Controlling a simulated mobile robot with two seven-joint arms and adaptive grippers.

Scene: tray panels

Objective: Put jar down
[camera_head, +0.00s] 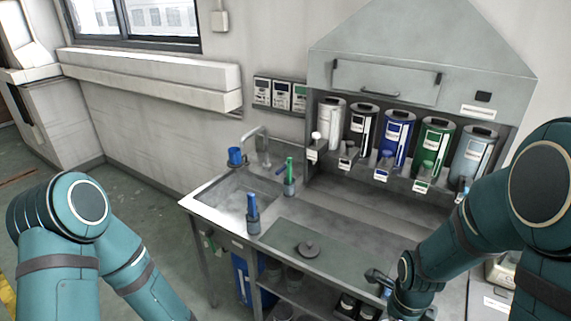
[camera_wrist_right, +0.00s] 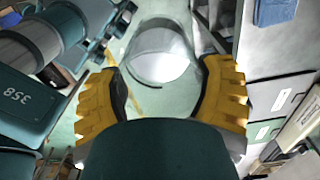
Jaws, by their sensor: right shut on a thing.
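My right gripper (camera_wrist_right: 162,78) shows in the right wrist view with its two yellow fingers around a clear, greyish jar (camera_wrist_right: 158,55). It is shut on the jar, whose rounded end faces the camera. In the head view my right arm reaches in from the right to the bench's front edge; I cannot make out the jar or the fingers there. A dark round lid with a knob (camera_head: 308,249) lies on the grey-green mat (camera_head: 275,240) on the bench. My left arm is at the lower left of the head view; its gripper is out of the frame.
The bench has a sink (camera_head: 222,192) at its left, with a blue cup (camera_head: 235,156) behind it. A blue-handled tool in a holder (camera_head: 253,215) and a green one (camera_head: 289,178) stand near the mat. Several dispensers (camera_head: 396,140) line the back. The mat is mostly clear.

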